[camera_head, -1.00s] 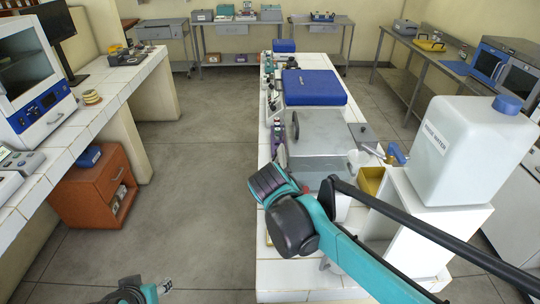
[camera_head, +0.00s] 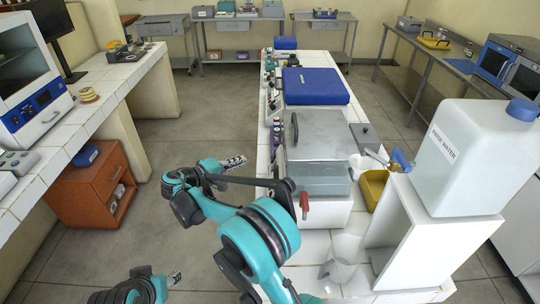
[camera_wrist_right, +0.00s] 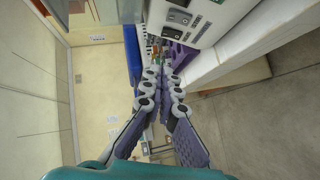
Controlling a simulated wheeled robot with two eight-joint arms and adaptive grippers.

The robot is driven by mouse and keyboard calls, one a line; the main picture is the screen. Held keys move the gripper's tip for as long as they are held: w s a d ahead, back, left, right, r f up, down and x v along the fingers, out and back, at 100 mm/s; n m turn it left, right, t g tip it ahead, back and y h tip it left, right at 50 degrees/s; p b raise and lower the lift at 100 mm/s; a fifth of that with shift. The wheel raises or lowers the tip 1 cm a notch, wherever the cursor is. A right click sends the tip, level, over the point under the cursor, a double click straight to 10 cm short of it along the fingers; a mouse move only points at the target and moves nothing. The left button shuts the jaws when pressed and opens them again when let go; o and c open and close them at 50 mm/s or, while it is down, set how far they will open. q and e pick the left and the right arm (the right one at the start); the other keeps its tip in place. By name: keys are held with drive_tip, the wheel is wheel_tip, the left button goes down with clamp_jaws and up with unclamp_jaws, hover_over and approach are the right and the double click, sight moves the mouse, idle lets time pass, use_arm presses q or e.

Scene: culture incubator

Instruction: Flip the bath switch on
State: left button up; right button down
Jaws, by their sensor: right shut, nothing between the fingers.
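The bath appears to be the white box with a grey metal lid (camera_head: 322,135) on the tiled bench in the head view. A white housing with a dark-buttoned panel (camera_wrist_right: 178,18) shows at the top of the right wrist view, perhaps the bath's front. I cannot pick out its switch for certain. My right gripper (camera_head: 238,162) is left of the bench, over the aisle, apart from the bath. In the wrist view its fingers (camera_wrist_right: 160,80) are closed together and empty. My left gripper (camera_head: 174,279) is low at the bottom left, its jaws too small to judge.
A red-handled tap (camera_head: 304,205) sticks out at the bath's near end. A large water bottle (camera_head: 475,155) stands on a white stand to the right. A blue-lidded box (camera_head: 315,86) sits behind the bath. The aisle floor (camera_head: 215,120) is clear.

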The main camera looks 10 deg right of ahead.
sight(273, 158)
drive_tip(key=shift+w+a+f+t+h, duration=0.3)
drive_tip(key=shift+a+f, duration=0.1)
drive_tip(key=shift+a, duration=0.2)
drive_tip(key=shift+d, duration=0.1)
drive_tip(key=s+d+b+x, duration=0.1)
drive_tip(key=b+x, duration=0.3)
drive_tip(key=x, duration=0.8)
drive_tip(key=shift+s+d+f+b, duration=0.3)
drive_tip(key=shift+s+d+f, duration=0.2)
